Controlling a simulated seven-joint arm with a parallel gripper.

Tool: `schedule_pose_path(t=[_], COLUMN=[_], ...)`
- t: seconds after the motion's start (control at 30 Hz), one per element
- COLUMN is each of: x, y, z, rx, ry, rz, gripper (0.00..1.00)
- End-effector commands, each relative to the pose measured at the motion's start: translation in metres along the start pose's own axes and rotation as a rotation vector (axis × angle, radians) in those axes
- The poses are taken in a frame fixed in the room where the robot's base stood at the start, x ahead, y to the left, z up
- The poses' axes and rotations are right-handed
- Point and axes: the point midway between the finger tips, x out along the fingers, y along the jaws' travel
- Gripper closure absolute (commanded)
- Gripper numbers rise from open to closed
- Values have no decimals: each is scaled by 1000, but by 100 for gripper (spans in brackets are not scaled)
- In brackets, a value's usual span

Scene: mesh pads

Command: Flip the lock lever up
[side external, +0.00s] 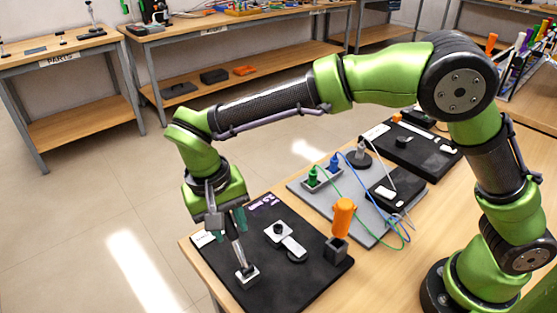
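A slim grey metal lever (240,255) rises from a small pale base (247,276) near the front left of a black board. It leans slightly, with its upper end close under my gripper. I take it to be the lock lever. My gripper (229,226) points down at the lever's upper end, with teal fingers. The fingers overlap the lever's top in this view, so I cannot tell whether they touch it, or whether they are open or shut.
The black board (320,282) also carries a white-and-black latch-like part (285,240) and an orange-handled tool (343,218) in a dark block. Behind it, a grey pad (310,198) holds connectors and looped cables. The table's front left edge is close to the board.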

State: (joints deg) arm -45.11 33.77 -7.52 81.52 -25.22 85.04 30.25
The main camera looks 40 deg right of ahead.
Motion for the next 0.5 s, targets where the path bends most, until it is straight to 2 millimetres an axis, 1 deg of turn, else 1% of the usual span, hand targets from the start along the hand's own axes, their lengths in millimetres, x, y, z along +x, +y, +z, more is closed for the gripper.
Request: schedule_pose_path(t=[0.03,0.2,0.23,0.5], x=[0,0,0,-1], y=[0,0,0,0], z=[0,0,0,1], rx=[0,0,-1,-1], ry=[0,0,0,9], rz=[0,0,0,-3], gripper=[70,97,100,100])
